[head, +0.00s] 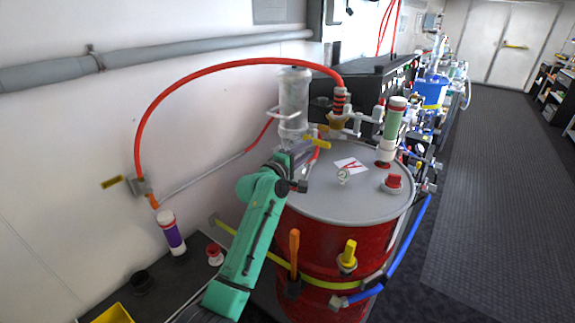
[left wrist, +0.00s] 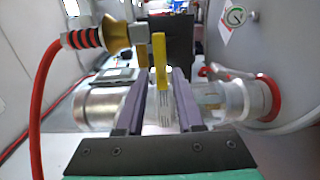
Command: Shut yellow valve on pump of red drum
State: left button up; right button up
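The red drum (head: 330,235) stands upright with a grey lid (head: 345,190). A clear and metal pump (head: 293,100) rises from the back left of the lid; its body lies sideways in the left wrist view (left wrist: 100,108). The yellow valve handle (head: 316,141) is on the pump's near side. My left gripper (head: 302,150) is at the pump. In the left wrist view the yellow handle (left wrist: 159,60) reaches between the two purple fingers (left wrist: 158,85), with a gap on each side. The fingers are open. My right gripper is not in view.
A red hose (head: 200,75) arches from a brown-gold fitting (head: 338,120) to the wall. A green-banded cylinder (head: 394,125) and a red cap (head: 393,182) are on the lid's right. A purple-banded cylinder (head: 171,232) stands left. The floor (head: 500,200) at right is clear.

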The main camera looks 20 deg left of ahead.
pick_arm(q)
jog(key=b+v, duration=0.2)
jog(key=v, duration=0.7)
jog(key=shift+s+f, duration=0.1)
jog(key=shift+s, duration=0.05)
